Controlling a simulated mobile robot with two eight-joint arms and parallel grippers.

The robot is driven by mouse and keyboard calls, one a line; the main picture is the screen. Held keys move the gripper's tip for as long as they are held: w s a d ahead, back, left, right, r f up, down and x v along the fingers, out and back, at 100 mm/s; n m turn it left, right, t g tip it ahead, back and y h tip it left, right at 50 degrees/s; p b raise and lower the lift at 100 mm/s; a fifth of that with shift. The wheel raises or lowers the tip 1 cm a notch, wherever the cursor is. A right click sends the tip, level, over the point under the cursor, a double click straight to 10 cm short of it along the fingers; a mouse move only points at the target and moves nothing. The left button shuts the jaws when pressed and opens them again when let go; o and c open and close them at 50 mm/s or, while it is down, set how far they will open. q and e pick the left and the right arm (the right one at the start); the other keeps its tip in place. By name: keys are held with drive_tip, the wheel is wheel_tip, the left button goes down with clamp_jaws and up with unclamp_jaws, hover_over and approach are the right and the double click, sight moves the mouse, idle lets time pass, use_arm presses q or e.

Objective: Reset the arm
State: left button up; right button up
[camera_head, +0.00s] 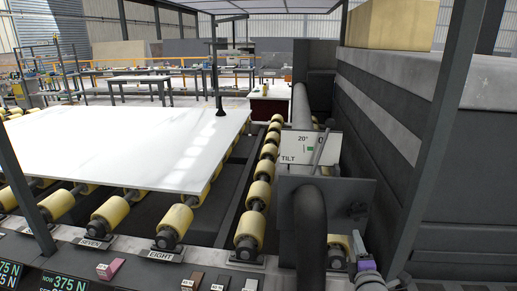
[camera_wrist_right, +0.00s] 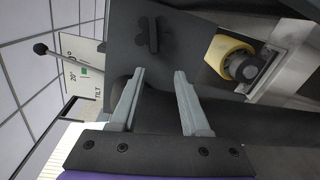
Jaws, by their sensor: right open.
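My right gripper (camera_head: 358,243) is at the lower right of the head view, beside the dark plate of the tilt control. In the right wrist view the right gripper (camera_wrist_right: 158,75) has its two grey fingers apart, with nothing between them. A dark plate with a knob (camera_wrist_right: 152,35) lies beyond the fingertips. The TILT sign (camera_head: 311,147) has a lever (camera_head: 322,148) in front of it. The lever also shows at the upper left of the wrist view (camera_wrist_right: 60,58), apart from the fingers. My left gripper is not in view.
A white stone slab (camera_head: 130,145) lies on yellow rollers (camera_head: 175,220). A dark thick pipe (camera_head: 310,225) stands just left of my right gripper. A front panel with a pink block (camera_head: 110,268) runs along the bottom. A grey machine wall (camera_head: 400,130) bounds the right side.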

drive_tip(key=s+a+f+m+g+y+p, duration=0.2)
drive_tip(key=s+a+m+g, duration=0.3)
drive_tip(key=s, duration=0.9)
drive_tip(key=s+a+f+m+g+y+p, duration=0.2)
drive_tip(key=s+a+f+m+g+p, duration=0.2)
drive_tip(key=s+a+m, duration=0.6)
drive_tip(key=s+m+g+p, duration=0.1)
drive_tip(key=s+m+g, duration=0.1)
drive_tip(key=s, duration=0.2)
drive_tip(key=shift+a, duration=0.2)
